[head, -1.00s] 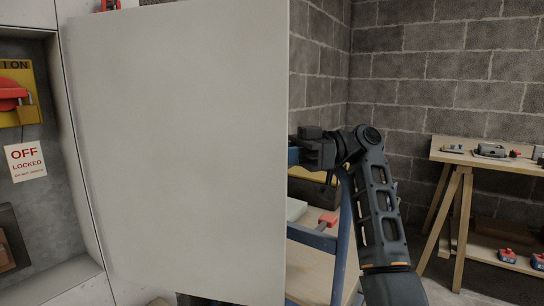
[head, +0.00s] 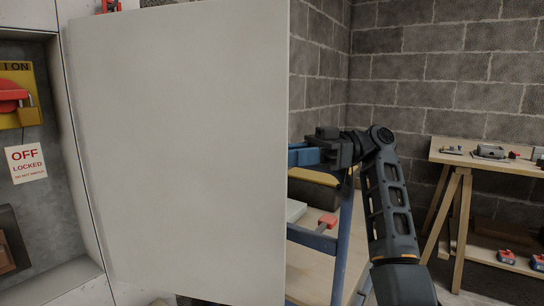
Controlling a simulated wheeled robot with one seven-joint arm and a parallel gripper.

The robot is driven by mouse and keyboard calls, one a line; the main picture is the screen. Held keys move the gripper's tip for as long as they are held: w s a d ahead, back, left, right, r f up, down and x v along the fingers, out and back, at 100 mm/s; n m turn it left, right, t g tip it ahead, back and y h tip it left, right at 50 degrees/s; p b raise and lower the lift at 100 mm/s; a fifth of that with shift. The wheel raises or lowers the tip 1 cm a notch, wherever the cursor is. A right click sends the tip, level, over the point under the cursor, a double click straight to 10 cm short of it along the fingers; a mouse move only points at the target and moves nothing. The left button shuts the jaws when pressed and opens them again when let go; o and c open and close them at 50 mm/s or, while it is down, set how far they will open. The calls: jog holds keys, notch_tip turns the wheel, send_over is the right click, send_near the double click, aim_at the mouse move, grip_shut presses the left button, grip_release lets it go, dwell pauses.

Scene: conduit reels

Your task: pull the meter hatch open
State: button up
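The meter hatch (head: 180,150) is a large pale grey panel filling the middle of the head view. It stands swung out from the cabinet on the left, its hinge side by the opening and its free edge toward the right. My gripper (head: 304,156) is just right of that free edge, its blue fingers pointing left. The fingertips are hidden behind the panel, so I cannot see whether they are open or shut, or whether they touch the hatch or its handle. No handle shows on the visible face.
The cabinet recess on the left holds a red-and-yellow switch (head: 14,95) and an "OFF LOCKED" tag (head: 26,162). A blue-framed wooden cart (head: 325,240) stands behind my arm. A wooden workbench (head: 490,160) with tools stands at the right by the block wall.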

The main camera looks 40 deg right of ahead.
jog(key=shift+v, duration=1.55)
jog(key=shift+s, duration=0.1)
